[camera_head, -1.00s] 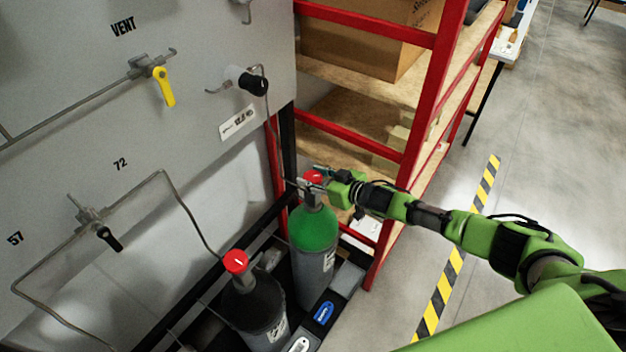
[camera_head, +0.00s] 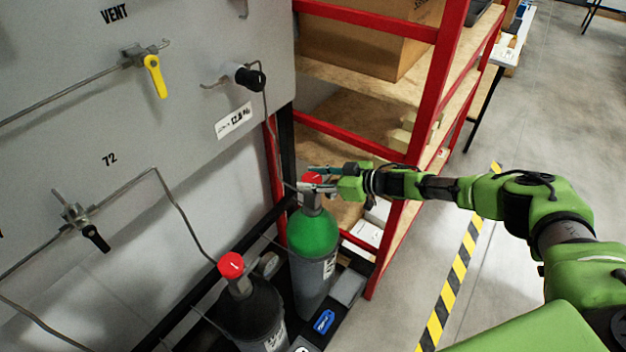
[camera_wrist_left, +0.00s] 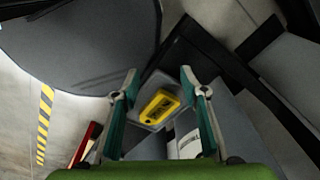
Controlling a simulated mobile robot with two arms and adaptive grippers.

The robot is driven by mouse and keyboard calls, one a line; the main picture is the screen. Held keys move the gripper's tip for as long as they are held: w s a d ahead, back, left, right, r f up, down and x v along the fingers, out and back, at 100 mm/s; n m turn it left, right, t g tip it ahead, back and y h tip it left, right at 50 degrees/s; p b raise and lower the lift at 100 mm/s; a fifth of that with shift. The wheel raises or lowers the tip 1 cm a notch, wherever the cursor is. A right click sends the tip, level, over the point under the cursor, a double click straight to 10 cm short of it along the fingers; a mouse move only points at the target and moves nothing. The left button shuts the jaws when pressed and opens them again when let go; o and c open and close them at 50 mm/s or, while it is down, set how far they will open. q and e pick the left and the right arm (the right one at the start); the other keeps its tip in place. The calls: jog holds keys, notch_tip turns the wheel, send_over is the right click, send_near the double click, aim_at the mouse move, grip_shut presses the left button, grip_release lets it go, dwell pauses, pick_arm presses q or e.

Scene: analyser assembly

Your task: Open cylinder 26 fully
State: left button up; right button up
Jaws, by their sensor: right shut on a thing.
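A gas cylinder with a green shoulder (camera_head: 314,235) stands upright in the rack, with a red valve knob (camera_head: 312,177) on top. I cannot read the number 26 on it. My right gripper (camera_head: 316,180) reaches in from the right and is shut on the red knob, one finger at its far side and one at its near side. A second, dark cylinder (camera_head: 250,310) with its own red knob (camera_head: 231,265) stands to the left. My left gripper (camera_wrist_left: 158,76) shows only in the left wrist view, open and empty, its fingers apart.
A grey wall panel (camera_head: 190,140) carries a yellow-handled valve (camera_head: 154,76), a black-handled valve (camera_head: 94,237), a black knob (camera_head: 250,78) and thin pipes. A red shelf frame (camera_head: 430,90) stands behind my right arm. A yellow device (camera_wrist_left: 158,106) lies below the left gripper.

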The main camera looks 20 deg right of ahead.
jog(key=shift+w+a+r, duration=0.1)
jog(key=shift+r, duration=0.05)
jog(key=o, duration=1.1)
jog(key=shift+o, duration=0.2)
jog(key=shift+w+a, duration=0.1)
jog(key=v, duration=1.1)
jog(key=shift+s+d, duration=0.3)
jog(key=shift+d, duration=0.1)
